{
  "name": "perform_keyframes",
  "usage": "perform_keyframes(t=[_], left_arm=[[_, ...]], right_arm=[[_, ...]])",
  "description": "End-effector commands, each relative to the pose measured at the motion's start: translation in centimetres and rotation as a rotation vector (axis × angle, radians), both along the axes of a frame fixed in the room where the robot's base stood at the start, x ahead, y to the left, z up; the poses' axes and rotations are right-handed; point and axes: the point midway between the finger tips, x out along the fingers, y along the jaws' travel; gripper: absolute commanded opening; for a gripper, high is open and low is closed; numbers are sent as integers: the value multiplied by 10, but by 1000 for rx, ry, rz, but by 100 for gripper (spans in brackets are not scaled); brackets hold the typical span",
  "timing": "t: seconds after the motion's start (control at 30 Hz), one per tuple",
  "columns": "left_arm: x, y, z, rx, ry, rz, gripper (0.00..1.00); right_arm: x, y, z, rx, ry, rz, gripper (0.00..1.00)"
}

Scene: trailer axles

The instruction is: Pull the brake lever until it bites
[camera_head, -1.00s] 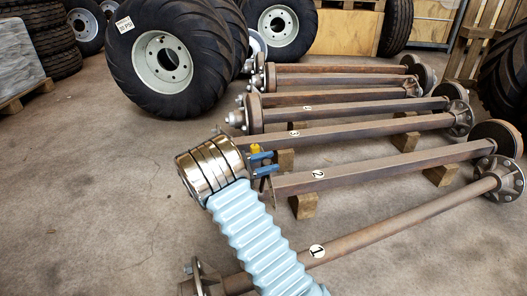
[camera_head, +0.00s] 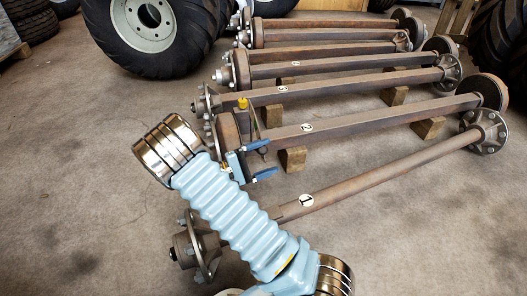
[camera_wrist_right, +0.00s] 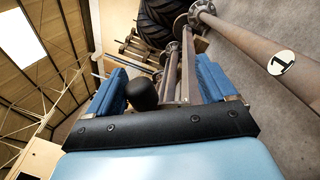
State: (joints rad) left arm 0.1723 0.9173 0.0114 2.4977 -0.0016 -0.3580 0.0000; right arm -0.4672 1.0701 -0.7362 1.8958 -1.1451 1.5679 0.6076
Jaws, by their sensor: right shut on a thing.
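The brake lever is a thin rod (camera_head: 254,124) standing near the left end of the axle labelled 2 (camera_head: 340,119), with a yellow part (camera_head: 242,102) at its top in the head view. Its dark knob (camera_wrist_right: 145,95) sits between the blue fingers in the right wrist view. My right gripper (camera_head: 262,159) is closed around that knob, just in front of the axle's hub end; in the wrist view its fingers (camera_wrist_right: 158,92) flank the knob. The lever's lower mount is partly hidden by my gripper and arm. My left gripper is out of view.
Axle 1 (camera_head: 390,172) lies in front, its left hub (camera_head: 195,245) close to my right arm. Several more axles lie behind on wooden blocks (camera_head: 293,159). A large tyre (camera_head: 165,45) stands at the back left. The concrete floor at left is clear.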

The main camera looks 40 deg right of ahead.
Motion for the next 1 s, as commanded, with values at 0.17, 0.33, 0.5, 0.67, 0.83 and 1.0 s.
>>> perform_keyframes(t=[0.17, 0.33, 0.5, 0.67, 0.83, 1.0], left_arm=[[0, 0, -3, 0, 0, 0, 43], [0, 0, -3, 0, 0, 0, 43], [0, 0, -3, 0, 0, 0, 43], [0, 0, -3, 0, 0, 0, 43], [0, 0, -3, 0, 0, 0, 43], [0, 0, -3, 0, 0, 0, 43]], right_arm=[[-7, 5, -13, 20, 8, -14, 34], [-7, 5, -13, 20, 9, -14, 35], [-7, 5, -13, 20, 9, -14, 35], [-7, 5, -13, 21, 10, -13, 35], [-7, 5, -13, 21, 10, -13, 35], [-7, 5, -13, 21, 10, -13, 35]])
